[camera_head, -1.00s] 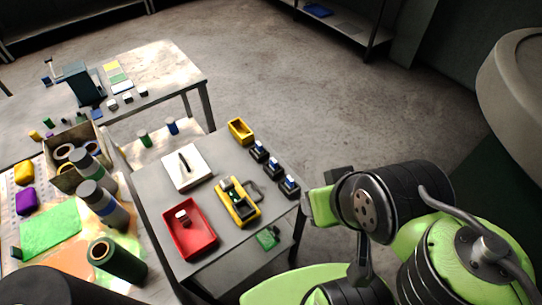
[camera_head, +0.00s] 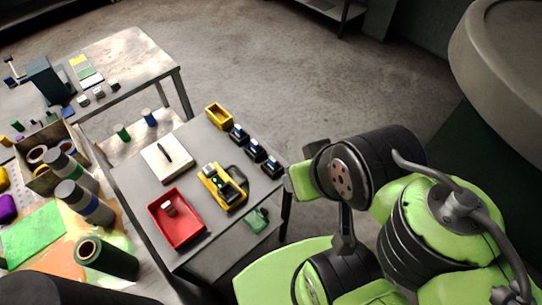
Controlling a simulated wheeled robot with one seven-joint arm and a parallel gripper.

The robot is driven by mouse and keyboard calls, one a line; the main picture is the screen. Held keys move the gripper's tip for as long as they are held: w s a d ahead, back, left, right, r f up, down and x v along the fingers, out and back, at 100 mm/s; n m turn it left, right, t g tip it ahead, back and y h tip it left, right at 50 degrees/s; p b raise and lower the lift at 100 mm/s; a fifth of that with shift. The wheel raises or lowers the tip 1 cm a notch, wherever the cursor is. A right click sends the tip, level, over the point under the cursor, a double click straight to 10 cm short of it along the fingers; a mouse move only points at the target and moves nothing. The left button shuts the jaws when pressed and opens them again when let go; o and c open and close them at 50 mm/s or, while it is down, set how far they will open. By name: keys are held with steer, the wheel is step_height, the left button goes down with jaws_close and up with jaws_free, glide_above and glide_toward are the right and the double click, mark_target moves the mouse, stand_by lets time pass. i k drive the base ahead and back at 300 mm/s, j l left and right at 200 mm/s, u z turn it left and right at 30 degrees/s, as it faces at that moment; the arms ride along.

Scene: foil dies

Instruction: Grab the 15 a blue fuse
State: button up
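No thing in the head view can be told for sure as the 15 A blue fuse; any markings are too small to read. Several small dark blocks with blue and pale parts (camera_head: 255,150) stand in a row along the right edge of the grey table (camera_head: 140,190). A red tray (camera_head: 183,232) on the same table holds a small pale and dark object (camera_head: 168,207). My green and black arm is folded at the right, beside the table. My gripper's fingers do not show.
A yellow tester-like device (camera_head: 222,187), a yellow bin (camera_head: 219,116) and a white pad with a dark pen (camera_head: 167,158) lie on the grey table. A green object (camera_head: 256,221) sits by its near right edge. A cluttered bench with an open box (camera_head: 47,155) stands left.

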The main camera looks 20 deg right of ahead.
mark_target(255, 148)
steer(key=i+l+u, duration=0.15)
steer(key=l+u, duration=0.55)
steer(key=u, duration=0.2)
steer(key=l+u, duration=0.9)
steer(key=k+l+u, duration=0.1)
steer(key=l+u, duration=0.15)
steer(key=u, duration=0.25)
steer(key=k+l+u, duration=0.15)
steer(key=l+u, duration=0.3)
steer(key=k+l+u, duration=0.1)
steer(key=l+u, duration=0.2)
steer(key=u, duration=0.15)
steer(key=k+l+u, duration=0.15)
steer(key=u, duration=0.35)
steer(key=l, duration=0.15)
